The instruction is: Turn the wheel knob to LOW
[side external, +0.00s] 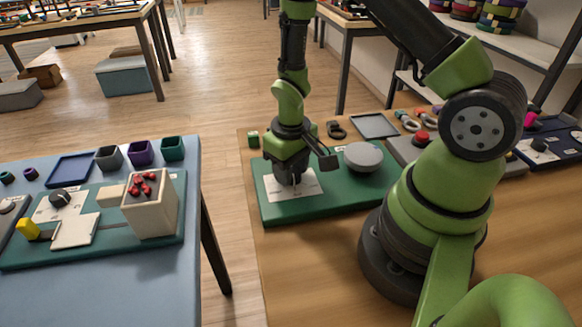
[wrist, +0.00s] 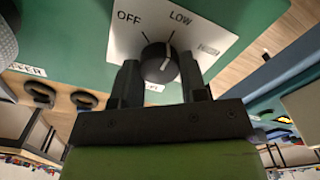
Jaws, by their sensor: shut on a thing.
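The wheel knob (wrist: 157,55) is dark and round with a pale pointer line, on a white label plate (wrist: 206,27). In the wrist view, OFF (wrist: 129,18) is printed to its upper left and LOW (wrist: 181,18) to its upper right. The pointer line tilts up and slightly right, toward the LOW side. My gripper (wrist: 160,78) has one finger on each side of the knob and is shut on it. In the side view my gripper (side external: 290,182) points down over the white plate (side external: 308,187) and mostly hides the knob.
The plate lies on a green board (side external: 285,213) with a grey round wheel (side external: 363,157) on its right. A blue table (side external: 120,290) stands left across a gap.

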